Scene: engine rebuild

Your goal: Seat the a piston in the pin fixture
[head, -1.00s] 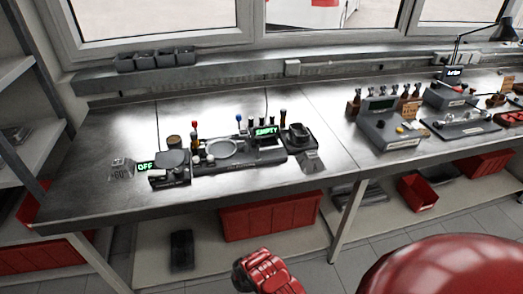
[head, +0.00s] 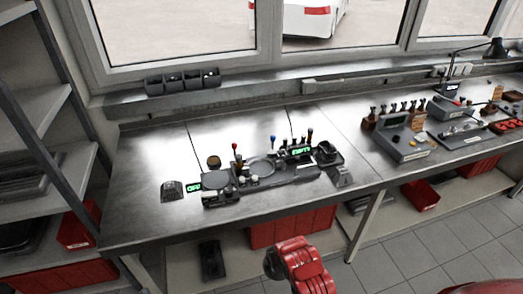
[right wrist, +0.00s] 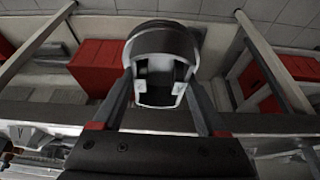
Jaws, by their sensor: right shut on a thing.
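A grey piston (right wrist: 165,42) is held in my right gripper (right wrist: 160,88), which shows in the right wrist view. The fingers press on its two sides, and its hollow, pale inside faces the camera. A fixture station (head: 262,171) stands on the left part of the bench in the head view, with a round plate, coloured knobs and a lit display (head: 301,151) reading EMPTY. I take this for the pin fixture. The held piston is apart from it, out over the bench's front side. My left gripper is not in view.
A small unit with an OFF display (head: 194,187) joins the station's left end. The steel bench (head: 150,212) is bare at left. A grey console (head: 402,142) stands at right. Red bins (head: 276,232) sit on the low shelf. A shelf rack (head: 45,130) stands at far left.

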